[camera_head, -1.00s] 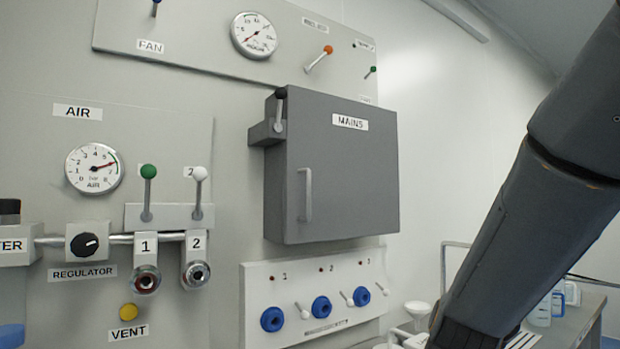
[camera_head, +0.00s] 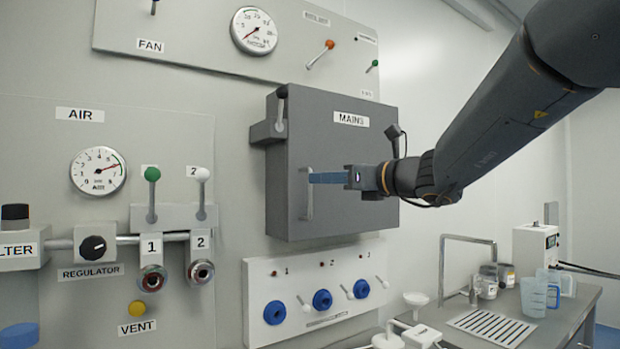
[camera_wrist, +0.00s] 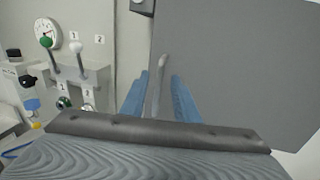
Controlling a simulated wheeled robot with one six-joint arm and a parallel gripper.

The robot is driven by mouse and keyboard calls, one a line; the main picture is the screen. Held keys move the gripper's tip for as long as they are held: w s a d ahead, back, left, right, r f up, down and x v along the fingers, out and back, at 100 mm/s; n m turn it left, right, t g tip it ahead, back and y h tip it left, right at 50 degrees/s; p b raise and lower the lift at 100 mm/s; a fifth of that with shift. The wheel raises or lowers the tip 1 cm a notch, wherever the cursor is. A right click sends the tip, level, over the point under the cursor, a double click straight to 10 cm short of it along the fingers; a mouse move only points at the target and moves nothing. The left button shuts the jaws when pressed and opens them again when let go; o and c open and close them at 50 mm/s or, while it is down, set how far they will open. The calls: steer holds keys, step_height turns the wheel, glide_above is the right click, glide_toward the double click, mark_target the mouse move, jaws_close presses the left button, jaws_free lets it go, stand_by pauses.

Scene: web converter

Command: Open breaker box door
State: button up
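The grey breaker box labelled MAINS (camera_head: 350,215) is on the wall panel with its door shut. A vertical bar handle (camera_head: 307,195) is on the left side of the door. My gripper (camera_head: 312,178) reaches in from the right, its blue fingertips at the upper part of the handle. In the wrist view my gripper (camera_wrist: 160,95) has its two blue fingers apart, with the handle (camera_wrist: 162,68) between them and a gap on both sides. A black-knobbed lever (camera_head: 280,105) stands upright at the box's upper left.
Left of the box are valve levers with a green knob (camera_head: 152,174) and a white knob (camera_head: 202,175). Below is a white panel with blue sockets (camera_head: 322,299). A bench (camera_head: 585,305) with containers is at the lower right.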

steer(key=p+x, duration=0.1)
steer(key=x, duration=0.4)
steer(key=shift+w+a+p, duration=0.25)
steer(key=shift+p, duration=0.05)
steer(key=shift+c, duration=0.4)
jaws_close()
